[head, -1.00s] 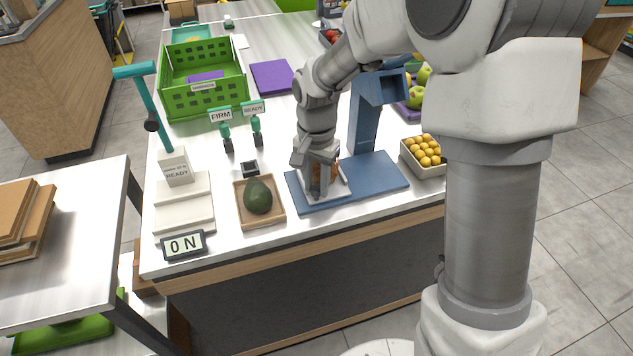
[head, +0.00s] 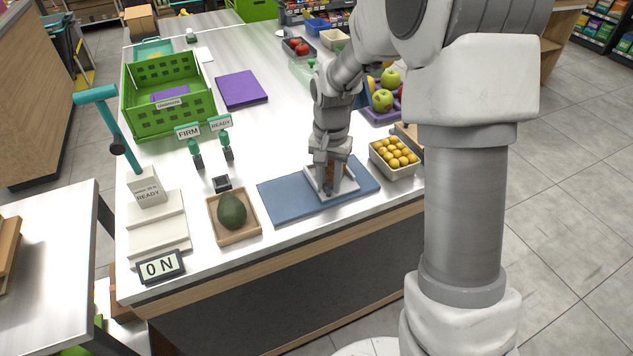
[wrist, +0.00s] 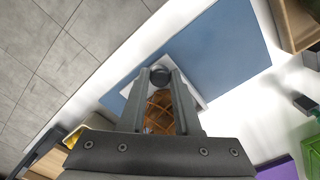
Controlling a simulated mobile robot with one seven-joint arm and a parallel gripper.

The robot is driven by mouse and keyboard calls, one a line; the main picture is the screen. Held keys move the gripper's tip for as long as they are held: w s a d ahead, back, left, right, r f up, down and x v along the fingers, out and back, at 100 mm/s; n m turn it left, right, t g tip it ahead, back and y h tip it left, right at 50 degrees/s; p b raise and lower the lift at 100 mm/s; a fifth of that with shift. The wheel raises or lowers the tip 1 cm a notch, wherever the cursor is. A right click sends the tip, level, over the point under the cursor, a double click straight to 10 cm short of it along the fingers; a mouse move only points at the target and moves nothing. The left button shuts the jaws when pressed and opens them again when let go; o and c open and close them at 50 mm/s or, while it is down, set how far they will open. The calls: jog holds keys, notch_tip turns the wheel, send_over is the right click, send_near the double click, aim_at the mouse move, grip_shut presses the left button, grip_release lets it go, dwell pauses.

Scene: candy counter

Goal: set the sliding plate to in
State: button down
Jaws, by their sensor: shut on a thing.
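The sliding plate (head: 316,186) is a pale square plate on the blue base (head: 285,198), near the middle of its length in the head view. It also shows in the wrist view (wrist: 203,98), partly covered by my fingers. A dark round knob (wrist: 160,74) stands on the plate. My gripper (head: 331,186) points down and is shut on this knob, which sits between the fingertips in the wrist view. An orange-brown lattice-patterned thing (wrist: 159,108) is on the plate, partly hidden by my fingers. My arm hides the blue upright behind the plate.
A crate of yellow fruit (head: 395,170) stands close to the right of the base. A wooden tray (head: 246,234) with an avocado (head: 232,211) stands close to its left. The green basket (head: 207,105) is farther back left. Open counter lies behind the base.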

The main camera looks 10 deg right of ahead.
jog(key=shift+w, duration=0.1)
jog(key=c, duration=0.6)
grip_release()
notch_tip(320, 180, up, 18)
jog(key=p, duration=0.2)
jog(key=shift+f, duration=0.25)
